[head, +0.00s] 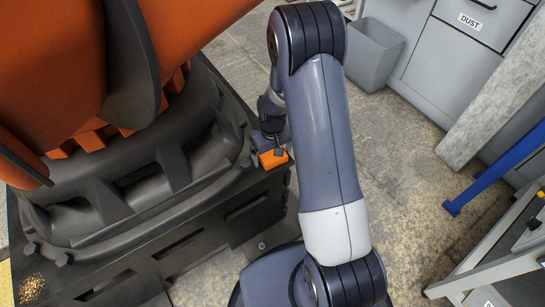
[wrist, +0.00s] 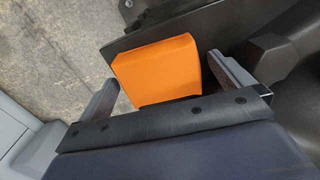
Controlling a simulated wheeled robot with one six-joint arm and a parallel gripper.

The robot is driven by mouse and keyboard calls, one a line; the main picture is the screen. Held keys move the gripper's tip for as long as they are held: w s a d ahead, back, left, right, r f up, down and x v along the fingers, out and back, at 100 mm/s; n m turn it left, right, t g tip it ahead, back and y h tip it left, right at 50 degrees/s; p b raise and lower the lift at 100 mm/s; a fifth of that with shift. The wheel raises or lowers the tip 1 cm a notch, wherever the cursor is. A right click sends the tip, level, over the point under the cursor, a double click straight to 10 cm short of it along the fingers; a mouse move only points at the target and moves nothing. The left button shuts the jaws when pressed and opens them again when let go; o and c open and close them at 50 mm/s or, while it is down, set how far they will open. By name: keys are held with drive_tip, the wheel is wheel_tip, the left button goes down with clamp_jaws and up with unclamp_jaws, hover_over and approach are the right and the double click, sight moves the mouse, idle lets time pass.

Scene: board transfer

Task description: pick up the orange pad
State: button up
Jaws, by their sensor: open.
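The orange pad (wrist: 157,68) is a small block with rounded corners, in the middle of the wrist view. In the head view the orange pad (head: 274,159) sits at the corner of the dark base of the big orange machine. My gripper (wrist: 164,72) is open, with one finger left of the pad and one right of it. No clear contact shows. In the head view my gripper (head: 270,147) is small and partly hidden by my arm, right at the pad. The pad's near lower edge is hidden behind the gripper's black bar.
The dark machine base (head: 190,240) and its orange body (head: 200,25) fill the left. A grey bin (head: 374,55) and grey cabinets (head: 450,60) stand at the back right. A blue post (head: 495,170) and a bench are at the right. Concrete floor (head: 405,170) lies open between.

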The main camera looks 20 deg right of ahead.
drive_tip(key=shift+c, duration=0.3)
drive_tip(key=c, duration=0.8)
drive_tip(key=shift+c, duration=0.2)
wheel_tip(320, 180, up, 10)
drive_tip(key=p, duration=0.2)
drive_tip(key=o, duration=0.4)
drive_tip(key=c, duration=0.3)
drive_tip(key=shift+r+p, duration=0.1)
drive_tip(key=shift+p, duration=0.25)
drive_tip(key=shift+s+r+p, duration=0.1)
drive_tip(key=shift+p, duration=0.5)
